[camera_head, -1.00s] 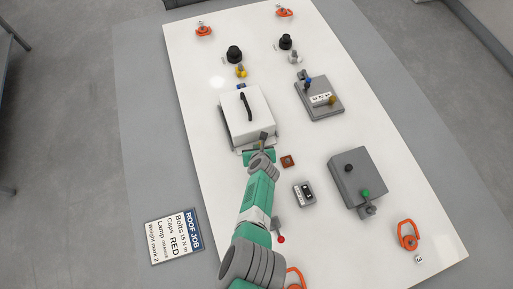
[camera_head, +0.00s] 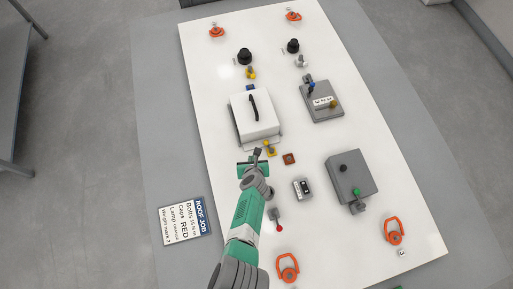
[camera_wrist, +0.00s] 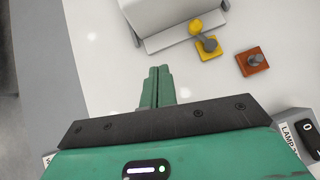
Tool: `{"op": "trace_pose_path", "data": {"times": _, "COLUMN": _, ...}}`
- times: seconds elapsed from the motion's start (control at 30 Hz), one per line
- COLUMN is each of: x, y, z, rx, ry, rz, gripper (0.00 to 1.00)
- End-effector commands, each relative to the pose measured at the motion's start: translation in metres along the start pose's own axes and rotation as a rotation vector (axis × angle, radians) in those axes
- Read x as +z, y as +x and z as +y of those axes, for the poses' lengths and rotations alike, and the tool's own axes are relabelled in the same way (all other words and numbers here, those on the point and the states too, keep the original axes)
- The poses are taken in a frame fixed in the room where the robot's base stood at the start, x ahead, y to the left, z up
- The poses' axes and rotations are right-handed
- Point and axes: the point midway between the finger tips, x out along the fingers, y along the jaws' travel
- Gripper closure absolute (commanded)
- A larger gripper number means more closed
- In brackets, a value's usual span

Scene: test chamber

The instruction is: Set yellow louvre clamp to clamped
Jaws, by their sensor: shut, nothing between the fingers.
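The yellow louvre clamp (camera_head: 269,149) sits at the near edge of the white louvre box (camera_head: 255,118), toward its right corner. In the wrist view the clamp (camera_wrist: 208,46) shows a yellow square base, a grey arm and a yellow round knob at the upper left, beside the box's front lip. My gripper (camera_head: 257,154) is just left of and nearer than the clamp in the head view. In the wrist view its green fingers (camera_wrist: 157,84) are together and empty, apart from the clamp, over white panel.
A brown-orange square base with a grey lever (camera_wrist: 253,61) is right of the clamp. A lamp switch box (camera_head: 302,189) and a red-tipped lever (camera_head: 278,222) stand nearer. A grey box (camera_head: 350,180) is to the right. White panel is bare left of my gripper.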

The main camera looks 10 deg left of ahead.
Motion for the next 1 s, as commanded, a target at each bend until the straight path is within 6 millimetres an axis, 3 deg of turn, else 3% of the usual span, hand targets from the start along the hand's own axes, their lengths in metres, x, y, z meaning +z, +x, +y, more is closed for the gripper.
{"op": "trace_pose_path", "data": {"times": 0.03, "x": 0.007, "y": -0.015, "z": 0.003, "rx": 0.000, "ry": -0.002, "rz": 0.000, "gripper": 1.00}}
{"op": "trace_pose_path", "data": {"times": 0.2, "x": 0.005, "y": -0.029, "z": 0.010, "rx": 0.000, "ry": 0.000, "rz": 0.000, "gripper": 1.00}}
{"op": "trace_pose_path", "data": {"times": 0.93, "x": 0.002, "y": -0.030, "z": 0.012, "rx": 0.000, "ry": 0.001, "rz": 0.000, "gripper": 1.00}}
{"op": "trace_pose_path", "data": {"times": 1.0, "x": 0.021, "y": -0.031, "z": 0.002, "rx": -0.012, "ry": -0.050, "rz": -0.029, "gripper": 1.00}}
